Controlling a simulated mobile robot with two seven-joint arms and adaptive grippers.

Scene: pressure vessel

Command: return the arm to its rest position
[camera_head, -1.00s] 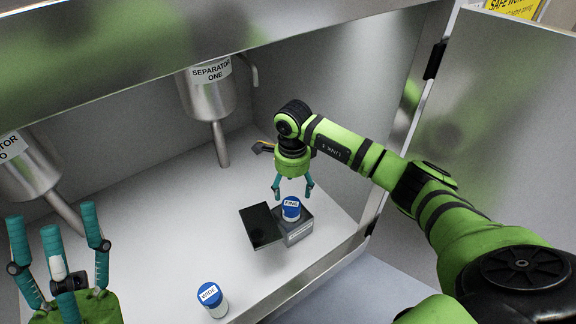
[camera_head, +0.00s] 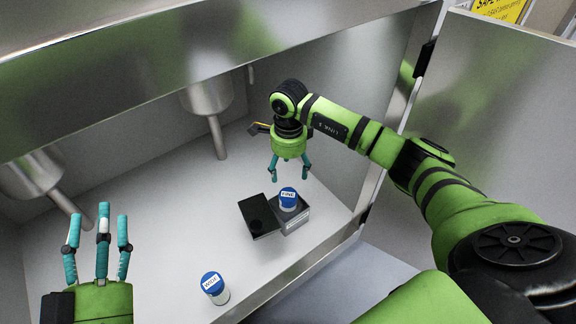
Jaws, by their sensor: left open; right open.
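My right gripper (camera_head: 290,169) hangs open and empty, fingers pointing down, above a jar (camera_head: 288,198) with a blue lid marked FINE. That jar stands on a small grey box (camera_head: 292,221) with a black panel (camera_head: 260,217) on its left. A gap shows between the fingertips and the lid, though the exact height is hard to tell. My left gripper (camera_head: 98,238) is open and empty at the lower left, fingers pointing up in the picture.
A second blue-lidded jar (camera_head: 215,288) stands at the cabinet floor's front. Two metal separator vessels (camera_head: 207,97) (camera_head: 28,172) hang at the back and left. The cabinet's front edge (camera_head: 300,275) and open door (camera_head: 490,120) flank my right arm.

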